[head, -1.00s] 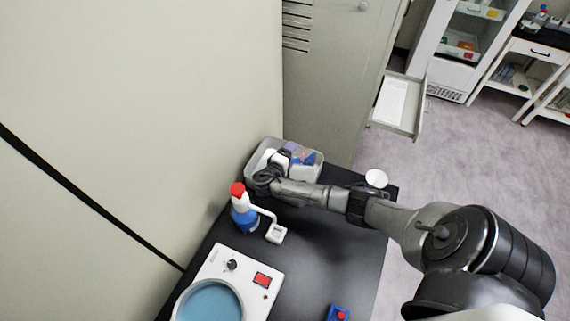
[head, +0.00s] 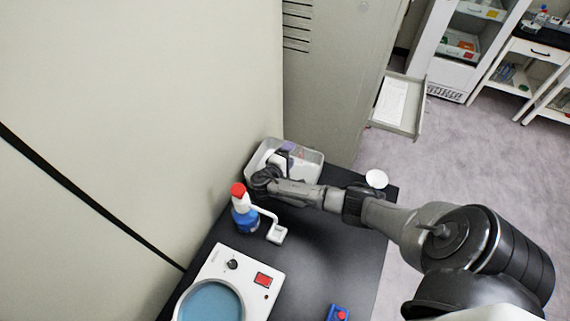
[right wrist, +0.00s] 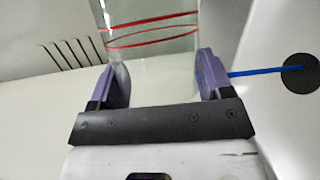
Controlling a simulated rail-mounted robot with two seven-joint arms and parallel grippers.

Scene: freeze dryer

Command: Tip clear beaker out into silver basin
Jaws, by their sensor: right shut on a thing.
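The silver basin (head: 316,170) stands at the far end of the black table in the head view. My right gripper (head: 284,155) is at the basin, with its wrist over the basin's left part. In the right wrist view the purple fingers (right wrist: 163,78) are shut on the clear beaker (right wrist: 152,45), which has red lines around it. In the head view the beaker is only faintly visible against the basin, so its exact tilt and contents cannot be told. My left gripper is out of view.
A blue and white bottle with a red cap (head: 243,212) stands just in front of the basin. A device with a round blue top (head: 212,303) is nearer. A white round dish (head: 376,179) sits at the right table edge. A grey locker (head: 335,80) stands behind.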

